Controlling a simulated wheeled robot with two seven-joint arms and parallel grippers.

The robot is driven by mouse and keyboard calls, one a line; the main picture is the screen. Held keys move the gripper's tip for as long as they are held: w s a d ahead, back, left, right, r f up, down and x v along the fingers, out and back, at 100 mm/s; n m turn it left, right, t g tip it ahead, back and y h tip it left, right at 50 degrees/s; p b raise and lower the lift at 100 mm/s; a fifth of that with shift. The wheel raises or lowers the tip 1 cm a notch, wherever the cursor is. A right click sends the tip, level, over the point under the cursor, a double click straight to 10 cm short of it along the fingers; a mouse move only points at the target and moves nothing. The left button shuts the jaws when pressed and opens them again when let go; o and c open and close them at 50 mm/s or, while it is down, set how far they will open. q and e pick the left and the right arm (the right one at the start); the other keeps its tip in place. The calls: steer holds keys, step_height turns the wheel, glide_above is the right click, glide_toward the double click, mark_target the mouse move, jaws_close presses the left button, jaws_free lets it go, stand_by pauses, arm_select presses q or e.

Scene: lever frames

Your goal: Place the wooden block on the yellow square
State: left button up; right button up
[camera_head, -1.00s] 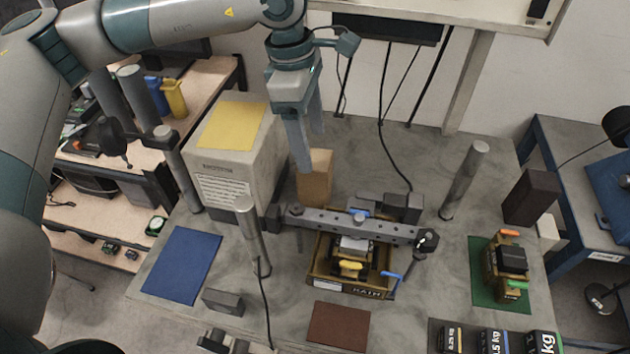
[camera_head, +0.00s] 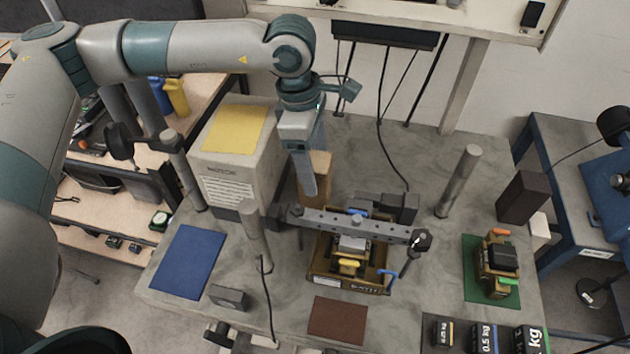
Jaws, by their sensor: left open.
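The wooden block (camera_head: 320,177) is a tan upright block standing on the grey table behind the metal bar. The yellow square (camera_head: 235,129) lies on top of the light grey box, to the left of the block. My left gripper (camera_head: 308,175) points down at the block, its fingers overlapping the block's left part in this view. It is open. The near finger hides part of the block, and I cannot tell whether the fingers touch it. My right gripper is not in view.
A metal bar (camera_head: 350,225) on a wooden fixture stands just in front of the block. Metal posts (camera_head: 459,181) rise at right and left. Blue (camera_head: 187,262), red (camera_head: 338,320) and green (camera_head: 478,285) squares lie on the table. A dark block (camera_head: 522,197) stands at right.

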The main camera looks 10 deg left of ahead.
arm_select(q)
jaws_close()
stand_by(0.3)
steer(key=shift+r, duration=0.2)
steer(key=shift+r+b, duration=0.5)
steer(key=shift+r, duration=0.1)
step_height(320, 180, up, 8)
steer(key=b, duration=0.3)
steer(key=shift+f, duration=0.25)
steer(key=shift+r, duration=0.55)
